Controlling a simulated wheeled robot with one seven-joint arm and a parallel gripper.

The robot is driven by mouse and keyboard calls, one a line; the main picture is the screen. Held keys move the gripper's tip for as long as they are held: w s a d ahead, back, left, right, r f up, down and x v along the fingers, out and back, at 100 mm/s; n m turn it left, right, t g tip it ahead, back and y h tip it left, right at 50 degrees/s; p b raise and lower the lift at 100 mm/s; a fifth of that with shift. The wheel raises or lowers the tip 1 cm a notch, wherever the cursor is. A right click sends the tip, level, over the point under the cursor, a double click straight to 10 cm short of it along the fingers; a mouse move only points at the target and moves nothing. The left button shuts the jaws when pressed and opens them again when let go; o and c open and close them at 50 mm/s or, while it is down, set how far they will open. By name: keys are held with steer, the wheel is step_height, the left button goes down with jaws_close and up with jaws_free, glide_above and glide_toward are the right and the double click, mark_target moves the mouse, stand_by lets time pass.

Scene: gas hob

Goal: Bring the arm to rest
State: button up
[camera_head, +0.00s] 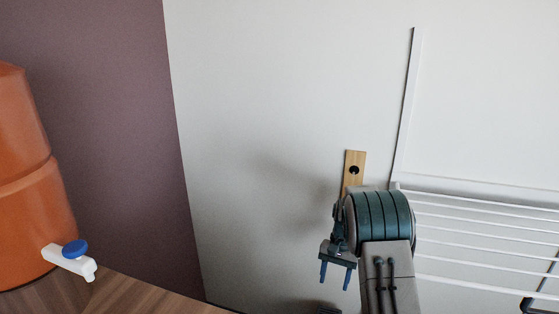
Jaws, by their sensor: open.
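My gripper (336,279) hangs at the end of my arm, low and right of the middle of the head view. Its two dark blue fingers point down and stand apart, with nothing between them. My grey and dark green arm comes up from the bottom edge and bends over at the top, in front of the pale wall. The fingers touch nothing that I can see. No gas hob shows in this view.
An orange vessel (30,190) with a white, blue-topped tap (70,260) stands on a wooden surface (150,298) at left. A white rack (480,235) is right of my arm. A wooden plate with a dark hole (354,170) is on the wall (270,110) behind.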

steer(key=s+r+n+t+p, duration=0.1)
steer(key=s+r+p, duration=0.25)
steer(key=r, duration=0.45)
steer(key=s+a+r+t+p, duration=0.1)
steer(key=s+r+p, duration=0.1)
steer(key=s+r, duration=0.45)
steer(key=s+r+n+t+p, duration=0.1)
steer(key=s+r+p, duration=0.2)
steer(key=r, duration=0.7)
steer(key=s+r+n+t+p, duration=0.1)
steer(key=s+r+p, duration=0.3)
steer(key=s, duration=0.5)
steer(key=s+r+n+t+h+p, duration=0.1)
steer(key=s+r+p, duration=0.3)
steer(key=s+r, duration=0.3)
steer(key=shift+s+a+r+n+t+p, duration=0.3)
steer(key=shift+s+a+n, duration=0.1)
steer(key=shift+s, duration=0.5)
steer(key=shift+d, duration=0.1)
steer(key=c, duration=0.3)
steer(key=shift+c, duration=0.3)
